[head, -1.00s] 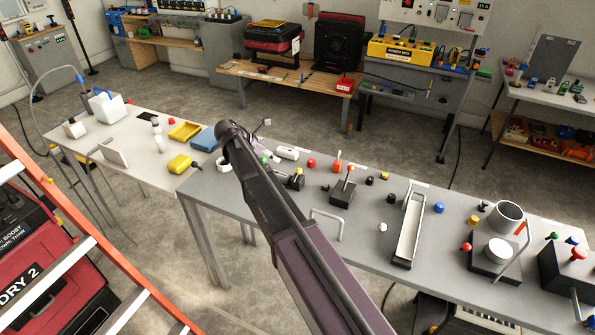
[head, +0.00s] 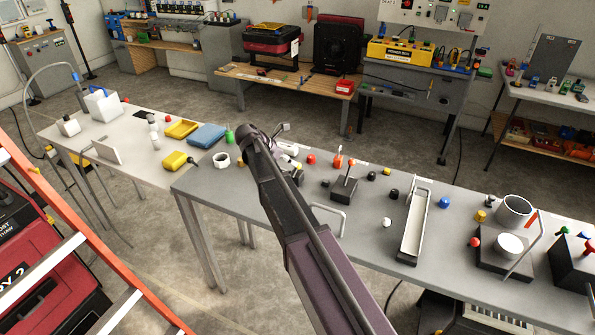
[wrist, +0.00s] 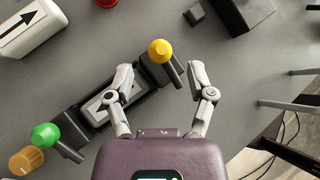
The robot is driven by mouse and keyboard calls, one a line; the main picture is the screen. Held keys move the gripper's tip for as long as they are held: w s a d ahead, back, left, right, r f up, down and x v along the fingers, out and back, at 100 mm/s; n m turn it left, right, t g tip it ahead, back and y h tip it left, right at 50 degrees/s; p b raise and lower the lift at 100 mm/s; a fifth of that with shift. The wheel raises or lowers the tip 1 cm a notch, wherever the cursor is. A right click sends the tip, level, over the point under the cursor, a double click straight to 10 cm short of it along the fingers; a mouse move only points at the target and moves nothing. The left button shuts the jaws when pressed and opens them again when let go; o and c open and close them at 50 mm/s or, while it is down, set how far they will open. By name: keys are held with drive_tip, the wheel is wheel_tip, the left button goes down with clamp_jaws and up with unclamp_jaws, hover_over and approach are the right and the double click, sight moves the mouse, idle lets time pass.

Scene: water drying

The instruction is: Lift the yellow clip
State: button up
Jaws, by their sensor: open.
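In the wrist view, a yellow ball knob (wrist: 161,50) tops a small black lever clip at the upper right end of a black holder with a grey arrow plate (wrist: 108,101). It appears to be the yellow clip. My gripper (wrist: 161,72) is open, with one finger to each side of the clip's black lever and a visible gap on both sides. The yellow knob lies slightly beyond the fingertips in the picture. A green-knobbed clip (wrist: 45,136) sits at the holder's lower left end. In the head view my arm largely hides this spot.
A white block with a black arrow (wrist: 30,27) lies left of the holder. A black box (wrist: 240,12) stands at the upper right. In the head view, a lever box (head: 344,191), a metal handle (head: 328,221) and a long tray (head: 415,225) stand to the right on the grey table.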

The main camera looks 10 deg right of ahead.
sight(296, 170)
drive_tip(key=shift+b+x, duration=1.35)
drive_tip(key=shift+x, duration=1)
clamp_jaws()
